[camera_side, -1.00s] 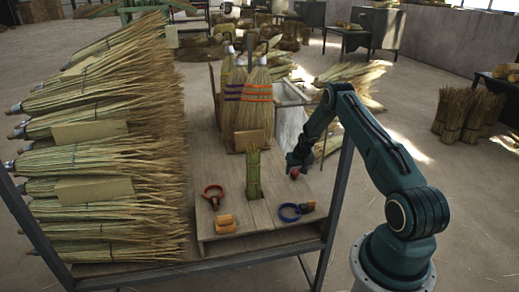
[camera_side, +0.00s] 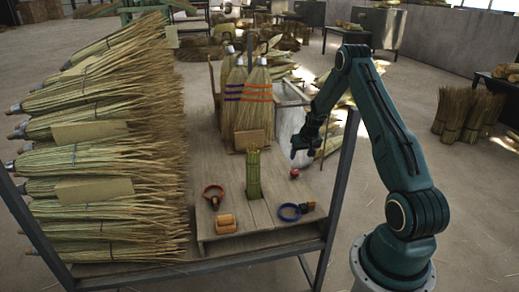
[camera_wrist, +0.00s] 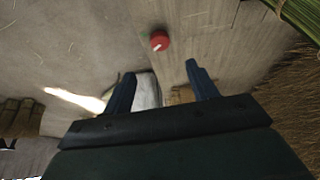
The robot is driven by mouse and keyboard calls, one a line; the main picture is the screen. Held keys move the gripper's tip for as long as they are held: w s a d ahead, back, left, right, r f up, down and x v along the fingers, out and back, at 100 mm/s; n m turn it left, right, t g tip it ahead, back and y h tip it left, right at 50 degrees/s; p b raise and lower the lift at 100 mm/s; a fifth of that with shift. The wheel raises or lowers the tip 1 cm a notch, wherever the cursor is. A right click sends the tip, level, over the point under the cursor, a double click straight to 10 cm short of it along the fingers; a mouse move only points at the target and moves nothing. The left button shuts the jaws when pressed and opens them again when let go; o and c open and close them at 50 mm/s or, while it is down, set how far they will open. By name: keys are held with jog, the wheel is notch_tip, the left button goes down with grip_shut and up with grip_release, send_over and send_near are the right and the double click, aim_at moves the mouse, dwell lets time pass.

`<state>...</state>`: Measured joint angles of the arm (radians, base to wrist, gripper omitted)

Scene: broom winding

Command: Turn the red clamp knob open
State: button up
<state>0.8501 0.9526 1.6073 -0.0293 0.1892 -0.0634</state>
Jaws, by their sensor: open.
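The red clamp knob (camera_side: 294,173) sits on the wooden board near its right edge. In the wrist view the red knob (camera_wrist: 159,41) is round with a pale line on its top, and the line lies at a slant. My gripper (camera_side: 296,152) is above the knob and apart from it. In the wrist view my gripper (camera_wrist: 158,80) has its two dark fingers spread with nothing between them, and the knob lies beyond the fingertips. Any clamp part under the knob is too small to make out.
Brooms (camera_side: 248,100) stand behind. Stacked broom heads (camera_side: 100,190) fill the left.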

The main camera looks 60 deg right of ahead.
jog(key=shift+s+a+r, duration=0.15)
jog(key=shift+a+r, duration=0.05)
jog(key=shift+r, duration=0.3)
jog(key=r+m+g+y, duration=0.1)
jog(key=m+g+y, duration=0.2)
jog(key=m, duration=1.2)
send_over(295, 171)
jog(key=shift+f+n, duration=0.1)
jog(key=shift+n, duration=0.2)
jog(key=shift+f, duration=6.8)
jog(key=shift+c, duration=0.5)
